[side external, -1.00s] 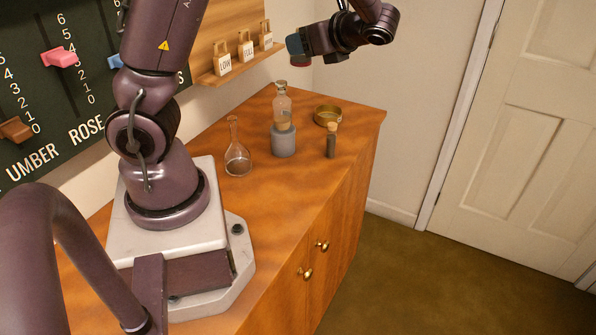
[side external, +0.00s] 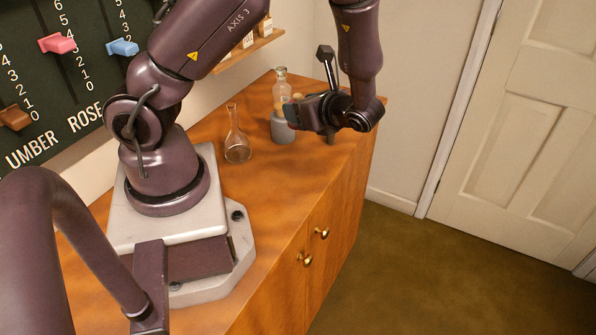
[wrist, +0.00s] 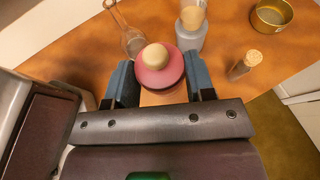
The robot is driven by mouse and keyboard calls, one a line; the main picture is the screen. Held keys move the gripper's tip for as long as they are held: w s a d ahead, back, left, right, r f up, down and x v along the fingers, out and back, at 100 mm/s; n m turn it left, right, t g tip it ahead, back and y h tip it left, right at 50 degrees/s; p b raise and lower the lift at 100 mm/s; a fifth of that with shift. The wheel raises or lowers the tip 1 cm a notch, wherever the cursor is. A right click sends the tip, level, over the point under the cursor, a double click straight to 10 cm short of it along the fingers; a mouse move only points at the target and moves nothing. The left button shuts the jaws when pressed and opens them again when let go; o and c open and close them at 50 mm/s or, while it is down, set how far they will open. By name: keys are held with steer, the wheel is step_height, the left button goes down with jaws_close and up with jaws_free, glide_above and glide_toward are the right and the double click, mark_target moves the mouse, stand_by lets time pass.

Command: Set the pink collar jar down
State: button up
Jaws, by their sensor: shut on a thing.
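The pink collar jar (wrist: 173,79) shows from above in the wrist view as a pink disc with a round pale knob. It sits between the two blue fingers of my gripper (wrist: 160,84), which is shut on it. The jar is mostly hidden there by my gripper. I cannot tell whether its base touches the wood.
A glass flask (side external: 237,148) stands left. A corked vial (wrist: 242,65) and brass dish (wrist: 271,14) lie to the right in the wrist view. The cabinet top (side external: 245,200) is clear in front.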

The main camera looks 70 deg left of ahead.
step_height(320, 180, down, 13)
steer(key=shift+r, duration=0.1)
stand_by(0.4)
steer(key=shift+f, duration=0.2)
steer(key=o, duration=1)
